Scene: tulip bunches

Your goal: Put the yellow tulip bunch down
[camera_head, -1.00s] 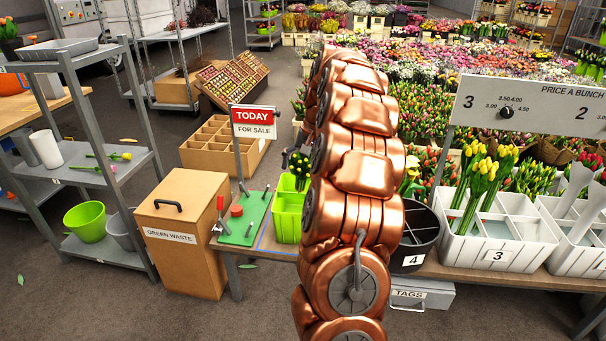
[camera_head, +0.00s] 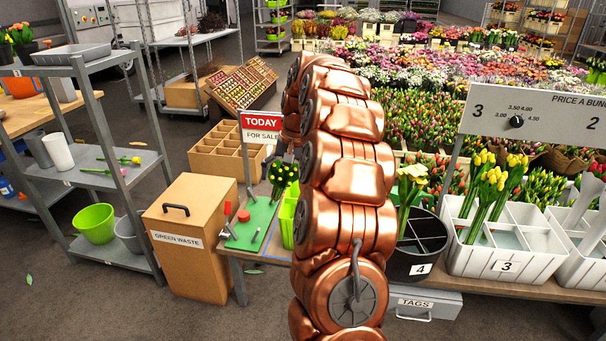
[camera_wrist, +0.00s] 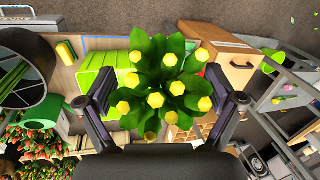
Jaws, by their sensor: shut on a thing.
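The yellow tulip bunch (camera_wrist: 165,85) shows from above in the wrist view, yellow heads over green leaves, between the two dark fingers of my gripper (camera_wrist: 160,100). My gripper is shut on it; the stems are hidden. In the head view the bunch (camera_head: 283,174) is upright, above the right part of the green board (camera_head: 254,222), just left of my copper arm. My gripper is mostly hidden behind the arm there. I cannot tell how high the bunch is above the board.
A lime green crate (camera_wrist: 101,72) stands beside the board, partly behind my arm. The brown green-waste bin (camera_head: 193,250) is at the left. A black bucket (camera_head: 409,262) holding yellow flowers and a white divided crate (camera_head: 470,258) stand at the right. A TODAY sign (camera_head: 261,128) rises behind the board.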

